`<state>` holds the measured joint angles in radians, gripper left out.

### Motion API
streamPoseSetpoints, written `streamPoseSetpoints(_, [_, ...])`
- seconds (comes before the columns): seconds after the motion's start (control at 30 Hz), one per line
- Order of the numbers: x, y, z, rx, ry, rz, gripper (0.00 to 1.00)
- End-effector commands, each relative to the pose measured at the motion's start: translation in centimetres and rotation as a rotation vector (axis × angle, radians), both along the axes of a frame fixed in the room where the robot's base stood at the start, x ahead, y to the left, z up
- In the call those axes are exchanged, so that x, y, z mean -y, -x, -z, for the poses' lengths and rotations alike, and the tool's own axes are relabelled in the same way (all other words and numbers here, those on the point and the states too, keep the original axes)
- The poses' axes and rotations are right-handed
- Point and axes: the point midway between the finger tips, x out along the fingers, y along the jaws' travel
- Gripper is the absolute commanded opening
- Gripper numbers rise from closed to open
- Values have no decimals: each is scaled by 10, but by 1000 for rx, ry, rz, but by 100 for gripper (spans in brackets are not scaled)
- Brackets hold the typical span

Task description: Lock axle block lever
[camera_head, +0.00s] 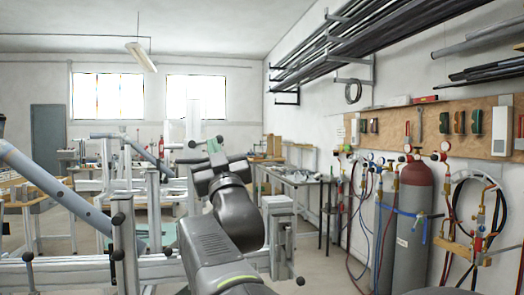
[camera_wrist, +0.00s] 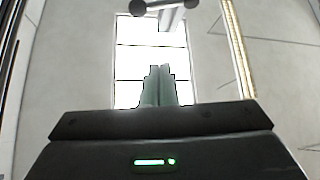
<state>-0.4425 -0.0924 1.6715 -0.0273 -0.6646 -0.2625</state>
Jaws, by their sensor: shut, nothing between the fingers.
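The metal frame jig (camera_head: 124,240) stands in front of me in the head view, with several black knobs on its posts. One knob (camera_head: 118,218) is at the left post, and another (camera_head: 300,281) is low at the right. I cannot tell which belongs to the axle block lever. My gripper (camera_head: 213,147) is raised beyond my dark arm, pointing away. In the wrist view my gripper's two fingers (camera_wrist: 160,85) are together and empty. A grey bar with round dark ends (camera_wrist: 165,6) shows beyond the fingertips at the top edge, apart from them. My arm hides part of the jig.
A grey slanted tube (camera_head: 60,185) crosses the jig at the left. Gas cylinders (camera_head: 412,225) with hoses stand along the right wall. A workbench (camera_head: 300,177) is behind the jig. Open floor (camera_head: 325,270) lies between the jig and the cylinders.

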Motion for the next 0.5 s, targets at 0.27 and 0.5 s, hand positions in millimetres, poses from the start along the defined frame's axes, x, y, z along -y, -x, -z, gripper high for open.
streamPoseSetpoints(0.27, [-18, -38, -32, -5, 1, 1, 0])
streamPoseSetpoints(0.5, [-33, -71, -51, -8, 2, 2, 0])
